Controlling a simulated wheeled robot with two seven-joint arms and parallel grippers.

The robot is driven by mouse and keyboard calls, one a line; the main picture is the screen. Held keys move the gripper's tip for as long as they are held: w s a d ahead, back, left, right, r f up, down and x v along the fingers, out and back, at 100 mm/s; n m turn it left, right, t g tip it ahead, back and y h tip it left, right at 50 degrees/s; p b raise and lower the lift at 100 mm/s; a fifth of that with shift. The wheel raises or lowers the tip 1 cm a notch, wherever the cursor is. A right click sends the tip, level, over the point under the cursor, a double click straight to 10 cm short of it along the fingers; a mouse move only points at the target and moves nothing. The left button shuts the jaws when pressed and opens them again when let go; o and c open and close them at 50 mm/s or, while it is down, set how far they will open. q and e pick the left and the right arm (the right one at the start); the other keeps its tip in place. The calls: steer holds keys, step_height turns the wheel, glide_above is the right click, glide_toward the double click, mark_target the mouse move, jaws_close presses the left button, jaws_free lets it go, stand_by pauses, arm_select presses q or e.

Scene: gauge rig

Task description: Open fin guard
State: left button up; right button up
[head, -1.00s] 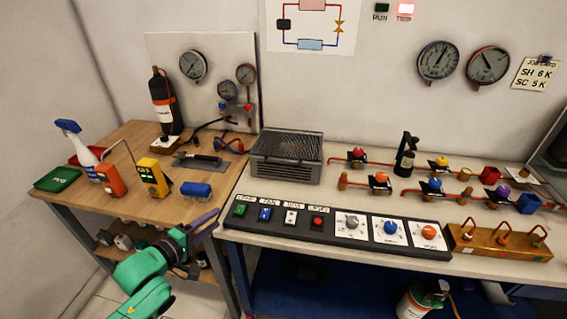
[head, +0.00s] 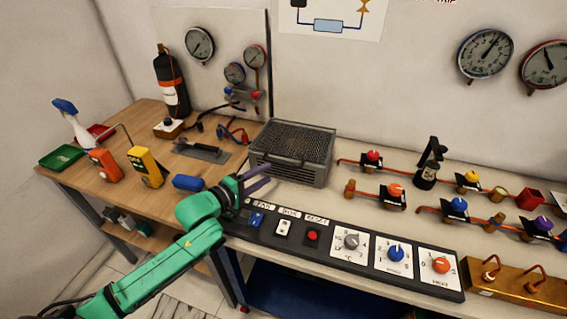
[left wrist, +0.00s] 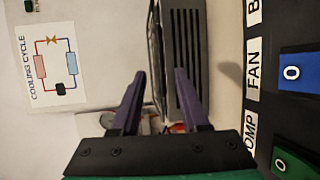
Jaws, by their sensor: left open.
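The fin guard (head: 295,140) is the dark mesh cover lying flat on top of a grey slatted box (head: 305,176) at the back left of the bench. It looks shut. My left gripper (head: 266,175) is at the box's front left, above the switch panel, with its purple fingers pointing at the box. In the left wrist view the gripper (left wrist: 160,76) is open and empty, and the box (left wrist: 186,50) with its slatted side shows just beyond the fingertips. I cannot tell whether a finger touches it. My right gripper is not in view.
The switch panel (head: 345,243) with labelled switches and dials runs along the bench front, under my left arm. Copper pipes with coloured valves (head: 396,190) lie to the right.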

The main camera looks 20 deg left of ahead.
mark_target(284, 164)
arm_select(q)
steer(key=x, duration=0.8)
steer(key=shift+w, duration=0.1)
steer(key=shift+w+d+f, duration=0.1)
steer(key=shift+w+d, duration=0.05)
steer(key=shift+w, duration=0.1)
steer(key=shift+w+f, duration=0.1)
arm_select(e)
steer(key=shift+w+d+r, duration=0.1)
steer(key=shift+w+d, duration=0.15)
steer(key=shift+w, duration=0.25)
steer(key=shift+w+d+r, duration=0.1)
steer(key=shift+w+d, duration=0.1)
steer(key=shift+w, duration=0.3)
arm_select(q)
jaws_close()
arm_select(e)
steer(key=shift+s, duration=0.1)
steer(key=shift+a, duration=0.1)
